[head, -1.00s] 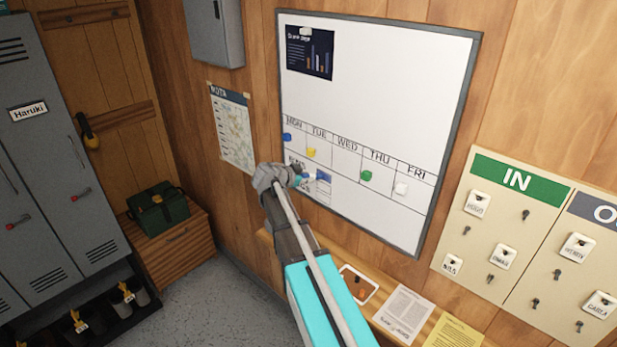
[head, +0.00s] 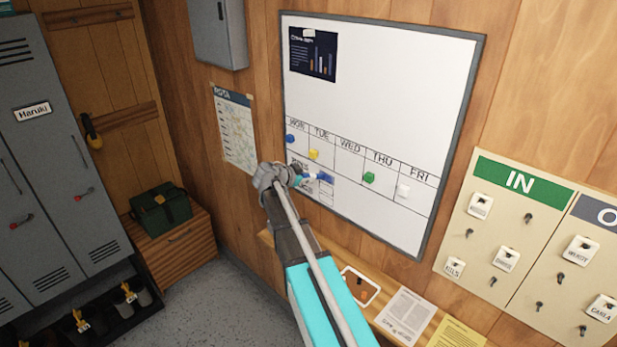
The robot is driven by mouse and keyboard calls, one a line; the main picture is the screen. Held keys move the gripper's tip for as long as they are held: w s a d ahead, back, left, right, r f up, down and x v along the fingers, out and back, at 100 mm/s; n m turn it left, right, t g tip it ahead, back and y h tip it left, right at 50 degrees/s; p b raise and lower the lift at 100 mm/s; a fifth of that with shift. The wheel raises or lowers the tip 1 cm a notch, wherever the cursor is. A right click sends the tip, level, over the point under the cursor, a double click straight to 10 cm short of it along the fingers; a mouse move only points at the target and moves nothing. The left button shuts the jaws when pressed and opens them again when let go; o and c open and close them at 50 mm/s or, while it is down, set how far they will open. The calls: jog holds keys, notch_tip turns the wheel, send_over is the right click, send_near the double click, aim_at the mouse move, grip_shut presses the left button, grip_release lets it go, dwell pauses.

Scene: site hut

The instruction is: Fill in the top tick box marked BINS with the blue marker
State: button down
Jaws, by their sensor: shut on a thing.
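My gripper (head: 296,177) is at the lower left of the whiteboard (head: 400,90), seen from behind and partly covered by my own wrist. It is shut on the blue marker (head: 325,177), whose blue part shows just right of the gripper and lies close to the board. The tick-box list (head: 327,193) with the BINS label is on the board under MON and TUE. My gripper and the marker cover part of it. The top tick box itself is too small and covered to make out, and I cannot tell whether the tip touches the board.
Magnets in blue (head: 290,139), yellow (head: 314,154), green (head: 369,177) and white (head: 403,190) sit on the weekday row. A shelf (head: 400,322) with a tray (head: 360,287) and papers runs below. Key boards (head: 520,235) hang at right. The board's middle is clear.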

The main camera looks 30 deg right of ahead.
jog(key=shift+w+a, duration=0.1)
jog(key=shift+w, duration=0.35)
jog(key=s+a, duration=0.2)
jog(key=a, duration=0.4)
jog(key=shift+s+a, duration=0.25)
jog(key=shift+a, duration=0.05)
dwell(0.6)
dwell(0.4)
jog(key=shift+f, duration=0.1)
